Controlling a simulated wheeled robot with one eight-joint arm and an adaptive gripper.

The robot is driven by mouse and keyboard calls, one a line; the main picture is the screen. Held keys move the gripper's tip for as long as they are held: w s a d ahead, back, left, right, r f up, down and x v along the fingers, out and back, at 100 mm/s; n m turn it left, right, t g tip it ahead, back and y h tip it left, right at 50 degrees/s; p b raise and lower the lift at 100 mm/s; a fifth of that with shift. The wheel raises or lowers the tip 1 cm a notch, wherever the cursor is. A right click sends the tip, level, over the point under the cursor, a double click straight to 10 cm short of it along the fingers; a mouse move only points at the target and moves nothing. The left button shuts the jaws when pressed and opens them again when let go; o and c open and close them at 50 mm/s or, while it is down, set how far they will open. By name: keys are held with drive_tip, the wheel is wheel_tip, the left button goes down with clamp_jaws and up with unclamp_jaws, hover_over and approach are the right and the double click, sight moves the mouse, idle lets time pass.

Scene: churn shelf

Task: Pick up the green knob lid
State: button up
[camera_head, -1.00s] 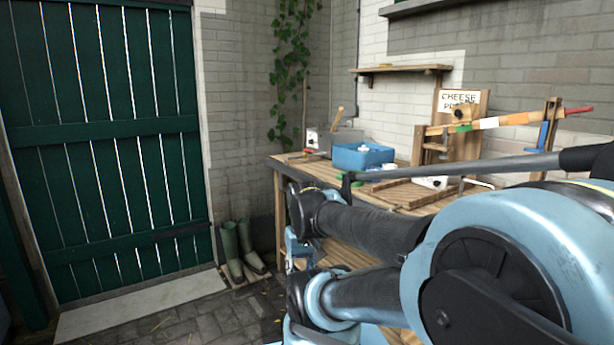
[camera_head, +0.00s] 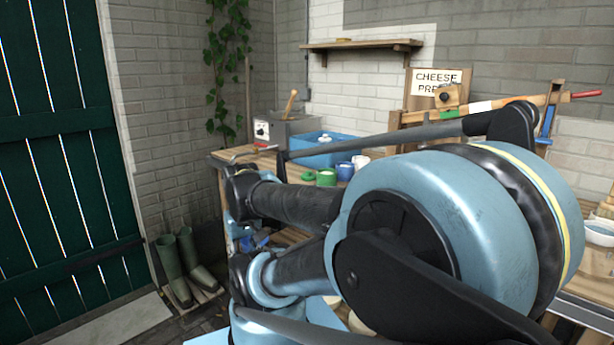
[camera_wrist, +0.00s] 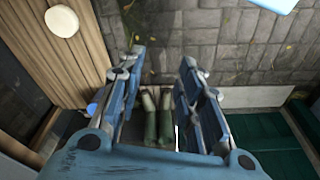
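A small flat green thing (camera_head: 307,176), which looks like the green lid, lies on the wooden workbench (camera_head: 240,156) in the head view. It is beside a green cup (camera_head: 326,178). Its knob is too small to make out. In the wrist view my gripper (camera_wrist: 163,57) is open, with two blue and grey fingers wide apart and nothing between them. It points down over paving and a pair of green boots (camera_wrist: 150,125), away from the lid. The lid does not show in the wrist view.
A blue tub (camera_head: 325,150), a grey box with a dial (camera_head: 285,130), and blue and white cups (camera_head: 345,171) stand near the lid. A cheese press (camera_head: 438,85) is at the back right. My arm hides much of the bench. A green door (camera_head: 55,190) stands left.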

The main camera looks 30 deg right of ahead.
drive_tip(key=shift+w+d, duration=0.1)
drive_tip(key=shift+w, duration=0.3)
drive_tip(key=o, duration=0.4)
drive_tip(key=shift+s+r, duration=0.15)
drive_tip(key=o, duration=0.5)
drive_tip(key=shift+s+d+r, duration=0.1)
drive_tip(key=shift+s+r, duration=0.05)
drive_tip(key=shift+r, duration=0.35)
drive_tip(key=shift+o, duration=0.3)
drive_tip(key=w+d+r+m, duration=0.3)
drive_tip(key=w+r+m, duration=0.2)
drive_tip(key=r, duration=0.3)
drive_tip(key=shift+w+d+r, duration=0.25)
drive_tip(key=shift+w+d, duration=0.05)
drive_tip(key=shift+w, duration=0.4)
drive_tip(key=w+d+r+m+g, duration=0.2)
drive_tip(key=w+d+r+m, duration=1)
drive_tip(key=w+d+r, duration=0.4)
drive_tip(key=w+d+r+m, duration=0.25)
drive_tip(key=d+m, duration=0.35)
drive_tip(key=d, duration=0.8)
drive_tip(key=f, duration=1.7)
drive_tip(key=shift+w+a, duration=0.15)
drive_tip(key=shift+a, duration=0.15)
